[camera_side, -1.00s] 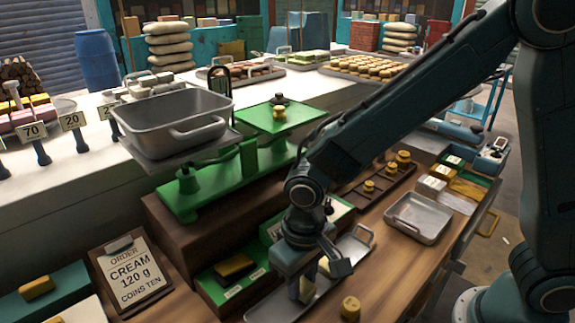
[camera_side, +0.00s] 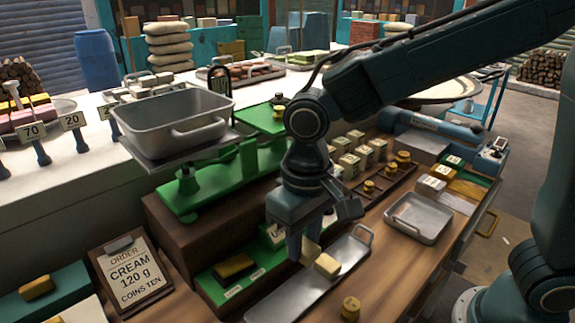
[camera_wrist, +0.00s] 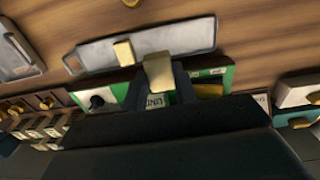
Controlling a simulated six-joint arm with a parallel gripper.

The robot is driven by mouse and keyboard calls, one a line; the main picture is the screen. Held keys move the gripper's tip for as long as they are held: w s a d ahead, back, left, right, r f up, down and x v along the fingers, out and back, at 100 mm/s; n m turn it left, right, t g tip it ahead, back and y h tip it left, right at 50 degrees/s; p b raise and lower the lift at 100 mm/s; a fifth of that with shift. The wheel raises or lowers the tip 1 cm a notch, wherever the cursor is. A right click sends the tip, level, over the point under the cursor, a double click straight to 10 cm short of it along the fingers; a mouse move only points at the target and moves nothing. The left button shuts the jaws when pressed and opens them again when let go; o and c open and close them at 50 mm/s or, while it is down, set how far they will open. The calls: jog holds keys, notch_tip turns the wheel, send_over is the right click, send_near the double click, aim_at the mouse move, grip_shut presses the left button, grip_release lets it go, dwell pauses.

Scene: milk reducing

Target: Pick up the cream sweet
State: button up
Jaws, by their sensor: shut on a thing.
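My gripper (camera_side: 305,245) is shut on a pale cream sweet (camera_side: 311,255), a block held a little above the long metal tray. In the wrist view the held cream sweet (camera_wrist: 158,72) sits between the dark fingers. A second cream sweet (camera_side: 327,265) lies on the long metal tray (camera_side: 277,300) just right of the held one. It also shows in the wrist view (camera_wrist: 124,53), left of the held sweet. The fingers partly hide the held sweet in the side view.
A green balance scale (camera_side: 210,190) carries a grey pan (camera_side: 170,125) on its left side. An order board (camera_side: 130,275) reads cream 120 g, coins ten. A brass weight (camera_side: 351,308) stands in front of the long tray. An empty metal tray (camera_side: 420,217) is at the right.

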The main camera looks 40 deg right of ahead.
aim_at(304, 244)
notch_tip(304, 244, up, 10)
dwell(0.4)
dwell(0.5)
jog(key=w+d+m, duration=0.2)
jog(key=w+d, duration=0.3)
jog(key=d, duration=0.7)
jog(key=w+d+m, duration=0.3)
jog(key=w+d, duration=0.2)
jog(key=d, duration=0.7)
jog(key=s+d+m, duration=0.1)
jog(key=s+d, duration=0.2)
jog(key=d, duration=0.9)
jog(key=s+d+m, duration=0.2)
jog(key=s+d, duration=0.1)
jog(key=d, duration=0.9)
jog(key=shift+d+r, duration=0.15)
jog(key=shift+r, duration=0.05)
